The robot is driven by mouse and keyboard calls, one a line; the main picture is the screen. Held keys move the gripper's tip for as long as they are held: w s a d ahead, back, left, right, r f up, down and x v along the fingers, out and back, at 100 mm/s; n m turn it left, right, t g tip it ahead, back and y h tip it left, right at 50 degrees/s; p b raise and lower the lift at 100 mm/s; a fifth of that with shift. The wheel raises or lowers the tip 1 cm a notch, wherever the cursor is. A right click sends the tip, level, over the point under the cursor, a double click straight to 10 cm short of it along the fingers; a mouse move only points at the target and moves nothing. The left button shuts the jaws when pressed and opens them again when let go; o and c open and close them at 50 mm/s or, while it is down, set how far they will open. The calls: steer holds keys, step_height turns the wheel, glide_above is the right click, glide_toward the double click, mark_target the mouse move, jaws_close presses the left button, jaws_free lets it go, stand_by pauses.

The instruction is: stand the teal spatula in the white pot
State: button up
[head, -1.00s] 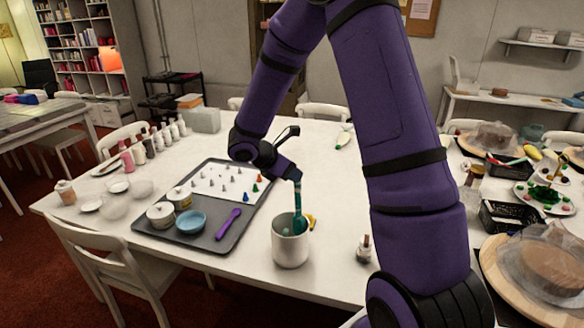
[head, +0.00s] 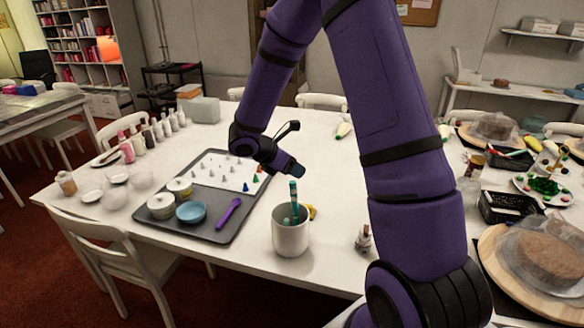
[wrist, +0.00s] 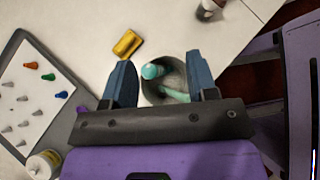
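The white pot (head: 291,240) stands upright on the white table, right of the grey tray. The teal spatula (head: 294,200) stands in it, its banded handle rising above the rim. In the wrist view the teal handle end (wrist: 152,71) and another teal part (wrist: 175,93) show inside the pot's round mouth (wrist: 166,60). My gripper (head: 297,170) is above the pot, apart from the handle in the head view. In the wrist view its two blue fingers (wrist: 160,82) are spread wide with nothing held between them. The spatula's lower end is hidden by the pot.
The grey tray (head: 208,234) holds a blue bowl (head: 191,212), tins, a purple tool (head: 229,212) and a white sheet with small cones. A yellow block (wrist: 127,43) lies beside the pot. A small bottle (head: 363,239) stands to the right.

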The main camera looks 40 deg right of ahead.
steer(key=v, duration=1)
steer(key=shift+a+r, duration=0.25)
steer(key=shift+r, duration=0.1)
stand_by(0.6)
steer(key=s+a+r+m+t+y, duration=0.1)
steer(key=s+r+m+t+y, duration=0.1)
steer(key=s+r+m, duration=0.4)
steer(key=s+a+r+m+t+y, duration=0.2)
steer(key=s+r+m+y, duration=0.2)
steer(key=s, duration=0.8)
steer(key=s+a+r+m+t+y, duration=0.1)
steer(key=s+r+m+t+y, duration=0.1)
steer(key=s+r+m, duration=0.5)
steer(key=shift+s+r+m+t+y, duration=0.35)
steer(key=shift+s+y, duration=0.45)
steer(key=shift+s, duration=0.65)
steer(key=shift+a, duration=0.15)
steer(key=shift+c, duration=0.2)
